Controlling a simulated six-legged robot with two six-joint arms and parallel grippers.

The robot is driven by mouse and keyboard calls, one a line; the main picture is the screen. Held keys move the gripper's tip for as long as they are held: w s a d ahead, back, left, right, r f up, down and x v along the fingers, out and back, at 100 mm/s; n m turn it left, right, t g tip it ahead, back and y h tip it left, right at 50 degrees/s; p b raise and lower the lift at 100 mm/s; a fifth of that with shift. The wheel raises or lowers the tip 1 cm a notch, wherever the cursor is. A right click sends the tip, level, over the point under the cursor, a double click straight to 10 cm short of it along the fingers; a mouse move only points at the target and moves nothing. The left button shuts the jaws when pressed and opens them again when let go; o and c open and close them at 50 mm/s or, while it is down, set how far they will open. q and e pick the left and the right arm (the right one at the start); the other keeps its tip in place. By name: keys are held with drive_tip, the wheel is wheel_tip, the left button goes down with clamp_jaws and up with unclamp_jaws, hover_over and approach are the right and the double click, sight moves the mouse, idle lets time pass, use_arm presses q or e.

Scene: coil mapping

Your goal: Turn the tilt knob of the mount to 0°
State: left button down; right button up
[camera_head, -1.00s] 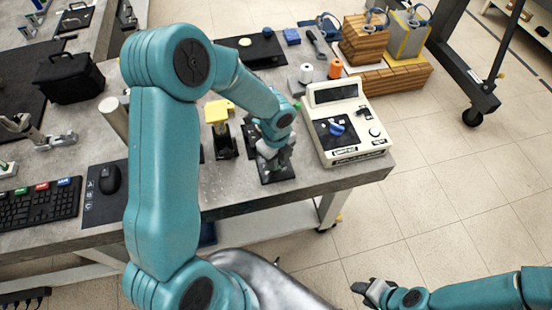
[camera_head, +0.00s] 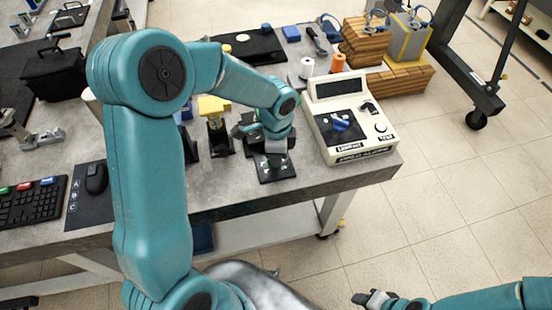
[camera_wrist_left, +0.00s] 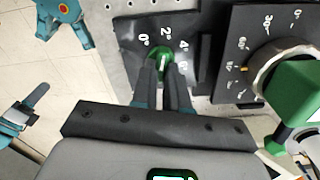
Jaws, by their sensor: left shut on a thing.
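The mount (camera_head: 275,171) is a small black device near the front edge of the grey bench. In the left wrist view its black plate (camera_wrist_left: 130,32) carries a small green knob (camera_wrist_left: 163,56) with white marks 0°, 2°, 4° and 6° around it. The white line on the knob seems to point near 2°. My left gripper (camera_wrist_left: 163,72) is shut on this green knob; its fingers hide the knob's lower part. The left gripper also shows in the head view (camera_head: 268,145), partly hidden by my wrist. My right gripper (camera_head: 368,298) is low at the right, away from the bench.
A larger dial (camera_wrist_left: 270,75) with a green handle and degree marks sits right of the knob. A cream instrument (camera_head: 347,120) stands right of the mount. A yellow-topped black device (camera_head: 214,125) stands to the left. Open floor lies right of the bench.

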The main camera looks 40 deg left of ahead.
use_arm(q)
drive_tip(key=n+b, duration=0.3)
drive_tip(key=n, duration=0.2)
drive_tip(key=shift+w+a+n, duration=0.1)
drive_tip(key=shift+w+n, duration=0.05)
drive_tip(key=shift+n, duration=0.15)
drive_tip(key=shift+a+r+n+b, duration=0.1)
drive_tip(key=shift+n+b, duration=0.9)
drive_tip(key=shift+n, duration=1.2)
drive_tip(key=c, duration=1.1)
unclamp_jaws()
drive_tip(key=shift+c, duration=0.2)
wheel_tip(320, 180, up, 16)
drive_tip(key=p, duration=0.1)
drive_tip(key=shift+r+p, duration=0.15)
drive_tip(key=shift+p, duration=0.2)
